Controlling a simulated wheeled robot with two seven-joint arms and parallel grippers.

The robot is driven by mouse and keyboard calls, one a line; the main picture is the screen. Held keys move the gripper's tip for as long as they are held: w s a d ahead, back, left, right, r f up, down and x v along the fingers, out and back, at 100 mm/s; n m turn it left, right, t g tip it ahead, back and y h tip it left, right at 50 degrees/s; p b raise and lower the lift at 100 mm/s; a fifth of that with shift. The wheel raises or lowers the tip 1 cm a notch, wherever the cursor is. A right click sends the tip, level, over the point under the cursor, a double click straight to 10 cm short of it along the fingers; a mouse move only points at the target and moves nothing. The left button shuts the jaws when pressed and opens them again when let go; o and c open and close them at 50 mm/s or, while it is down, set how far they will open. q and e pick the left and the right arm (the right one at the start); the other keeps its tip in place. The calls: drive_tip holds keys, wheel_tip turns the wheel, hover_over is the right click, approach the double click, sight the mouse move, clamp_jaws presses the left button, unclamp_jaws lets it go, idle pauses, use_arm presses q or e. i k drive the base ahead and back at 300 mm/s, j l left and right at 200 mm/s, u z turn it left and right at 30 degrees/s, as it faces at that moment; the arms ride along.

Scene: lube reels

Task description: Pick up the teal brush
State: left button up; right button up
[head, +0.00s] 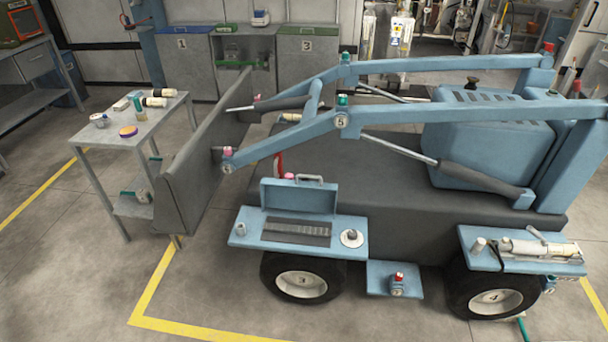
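No gripper of mine shows in the head view. Several small teal or green things are in view, and they are too small to tell which is a brush. A small teal thing (127,193) lies on the lower shelf of the grey side table at left. A green-teal thing (138,104) is on that table's top, beside white bottles.
A blue loader with grey tub fills the middle and right. Its wheels (303,281) (492,301) stand on the floor. The side table (112,143) is left of its grey bucket (190,180). Numbered bins (182,62) stand behind. The floor at lower left is clear.

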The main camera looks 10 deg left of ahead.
sight(142, 115)
drive_tip(key=u, duration=1.25)
